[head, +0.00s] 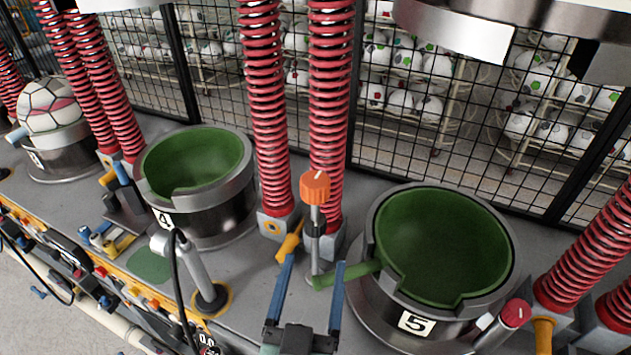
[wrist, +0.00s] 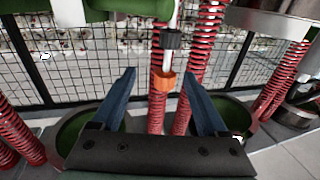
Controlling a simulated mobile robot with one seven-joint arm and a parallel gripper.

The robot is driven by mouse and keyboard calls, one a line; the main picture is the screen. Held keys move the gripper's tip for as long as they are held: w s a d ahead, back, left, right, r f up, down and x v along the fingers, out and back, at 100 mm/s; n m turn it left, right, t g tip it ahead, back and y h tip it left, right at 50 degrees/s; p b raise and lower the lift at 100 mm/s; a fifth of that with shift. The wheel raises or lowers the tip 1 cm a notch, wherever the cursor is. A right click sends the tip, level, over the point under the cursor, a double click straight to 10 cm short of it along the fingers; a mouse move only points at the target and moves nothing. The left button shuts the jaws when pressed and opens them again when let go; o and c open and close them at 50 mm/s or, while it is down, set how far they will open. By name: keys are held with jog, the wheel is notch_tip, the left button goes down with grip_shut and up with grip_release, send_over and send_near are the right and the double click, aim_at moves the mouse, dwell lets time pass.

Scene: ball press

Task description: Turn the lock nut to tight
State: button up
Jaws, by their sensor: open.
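The orange ribbed knob (head: 315,187), which looks like the lock nut, sits on an upright post and has a white mark on top. My gripper (head: 313,260) is open, with two blue fingers pointing up towards the post, lower in the picture than the knob. I cannot tell the depth between fingers and knob. Nothing is held.
Bowl 5 (head: 366,238) stands right of the post, with a green bar (head: 360,270) reaching left by my right finger. Bowl 4 (head: 247,165) is on the left. Red springs (head: 330,110) rise close behind the knob. A black mesh fence (head: 215,60) stands behind.

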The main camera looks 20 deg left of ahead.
aim_at(314, 229)
jog(key=shift+g, duration=0.4)
jog(key=p+x, duration=0.1)
jog(key=x, duration=0.2)
jog(key=a+p+x, duration=0.1)
jog(key=x, duration=0.3)
jog(key=f+p+x, duration=0.1)
jog(key=p+x, duration=0.1)
jog(key=x, duration=0.2)
jog(key=shift+a+f, duration=0.1)
jog(key=shift+a, duration=0.1)
grip_shut()
